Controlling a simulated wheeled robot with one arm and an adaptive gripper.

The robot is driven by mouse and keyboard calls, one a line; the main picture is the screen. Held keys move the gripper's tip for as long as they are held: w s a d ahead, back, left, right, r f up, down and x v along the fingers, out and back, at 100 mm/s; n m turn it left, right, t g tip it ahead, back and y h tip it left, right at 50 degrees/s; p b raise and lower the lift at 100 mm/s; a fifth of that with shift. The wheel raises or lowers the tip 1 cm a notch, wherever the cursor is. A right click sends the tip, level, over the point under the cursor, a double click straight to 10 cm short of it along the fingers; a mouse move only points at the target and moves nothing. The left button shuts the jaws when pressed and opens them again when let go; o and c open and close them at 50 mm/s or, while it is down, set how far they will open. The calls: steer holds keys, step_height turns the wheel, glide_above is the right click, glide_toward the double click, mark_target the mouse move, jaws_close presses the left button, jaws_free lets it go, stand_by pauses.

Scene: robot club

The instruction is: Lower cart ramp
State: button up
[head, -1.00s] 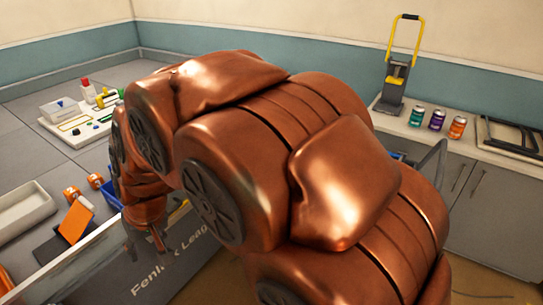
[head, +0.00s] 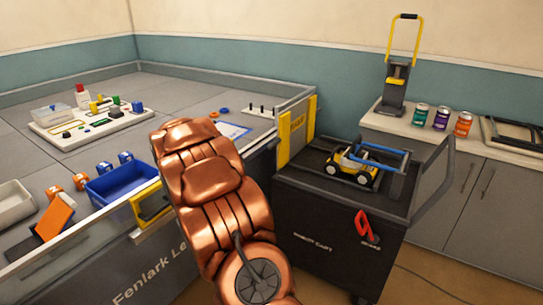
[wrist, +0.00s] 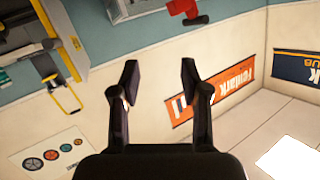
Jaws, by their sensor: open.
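The dark cart (head: 325,232) stands beside the low-walled field in the head view. An upright panel with yellow edges (head: 297,130), apparently the ramp, stands at the cart's left end, by the field wall. A yellow and blue wheeled robot (head: 352,167) sits on the cart top. A red lever (head: 366,228) is on the cart's front. My gripper (wrist: 160,85) is open and empty in the wrist view, with a wall behind it. In the head view my copper arm is left of the cart, and its fingers cannot be made out.
The field wall (head: 150,285) runs along the left. A blue bin (head: 122,187) and a yellow-framed piece (head: 151,207) are near my arm. A cabinet (head: 470,195) with several items stands at right. Banners (wrist: 222,92) hang on the wall in the wrist view.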

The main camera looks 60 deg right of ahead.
steer(key=s+d+f+m+g+h+b, duration=0.25)
steer(key=s+d+f, duration=0.25)
steer(key=d, duration=0.3)
steer(key=m+g+h+b, duration=0.1)
steer(key=m+g+h, duration=0.2)
steer(key=g, duration=0.2)
glide_toward(272, 146)
steer(key=d, duration=0.4)
steer(key=shift+w+d+f, duration=0.1)
steer(key=shift+w+d, duration=0.1)
steer(key=shift+d, duration=0.95)
steer(key=shift+w+d+f, duration=0.1)
steer(key=shift+w+d, duration=0.1)
steer(key=shift+d, duration=1)
steer(key=shift+w+d, duration=0.2)
steer(key=shift+d, duration=0.95)
jaws_close()
